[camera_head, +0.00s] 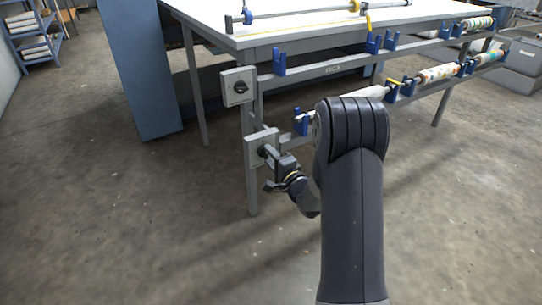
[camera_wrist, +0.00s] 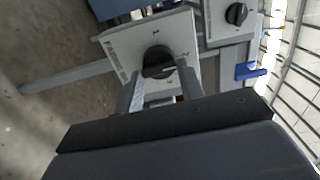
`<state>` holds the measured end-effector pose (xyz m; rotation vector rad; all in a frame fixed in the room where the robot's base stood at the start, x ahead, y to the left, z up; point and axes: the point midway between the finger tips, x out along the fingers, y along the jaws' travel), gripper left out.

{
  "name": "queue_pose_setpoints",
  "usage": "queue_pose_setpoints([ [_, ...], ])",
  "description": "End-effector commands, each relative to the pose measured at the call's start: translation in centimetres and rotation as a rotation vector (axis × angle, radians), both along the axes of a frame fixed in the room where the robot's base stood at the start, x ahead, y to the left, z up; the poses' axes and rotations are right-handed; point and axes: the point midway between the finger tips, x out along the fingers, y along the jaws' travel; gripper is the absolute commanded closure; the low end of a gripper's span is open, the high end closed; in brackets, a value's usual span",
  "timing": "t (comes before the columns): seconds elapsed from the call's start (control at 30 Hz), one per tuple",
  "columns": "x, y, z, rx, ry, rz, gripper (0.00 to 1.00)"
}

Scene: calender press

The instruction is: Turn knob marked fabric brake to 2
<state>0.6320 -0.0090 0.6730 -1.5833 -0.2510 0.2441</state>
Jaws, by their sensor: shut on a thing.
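A black knob (camera_wrist: 158,62) sits on a light grey plate (camera_wrist: 118,50), close in front of the wrist camera. My gripper (camera_wrist: 160,76) has one finger on each side of this knob and is shut on it. In the head view my gripper (camera_head: 270,154) is at the lower of two knob boxes (camera_head: 252,146) on the table's front leg. The plate's lettering is too small to read, so I cannot tell which knob is marked fabric brake or which number it points to.
A second black knob (camera_head: 241,88) is on the upper box (camera_head: 230,76), and it shows in the wrist view (camera_wrist: 236,14). Blue roller holders (camera_head: 300,121) and printed rolls (camera_head: 437,73) line the table's side rails. The floor (camera_head: 150,220) at left is clear.

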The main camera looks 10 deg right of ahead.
Motion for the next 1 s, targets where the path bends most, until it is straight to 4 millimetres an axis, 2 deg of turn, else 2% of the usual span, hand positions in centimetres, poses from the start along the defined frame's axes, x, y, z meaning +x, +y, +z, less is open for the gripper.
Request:
queue_pose_setpoints([
  [0.57, -0.01, -0.05, -0.09, 0.026, 0.01, -0.001, 0.86],
  [0.6, -0.01, -0.05, -0.09, 0.026, 0.01, -0.002, 0.6],
  [0.83, 0.0, -0.02, -0.06, 0.025, 0.009, -0.001, 0.41],
  [1.0, 0.0, -0.01, -0.04, 0.026, 0.008, 0.0, 0.41],
])
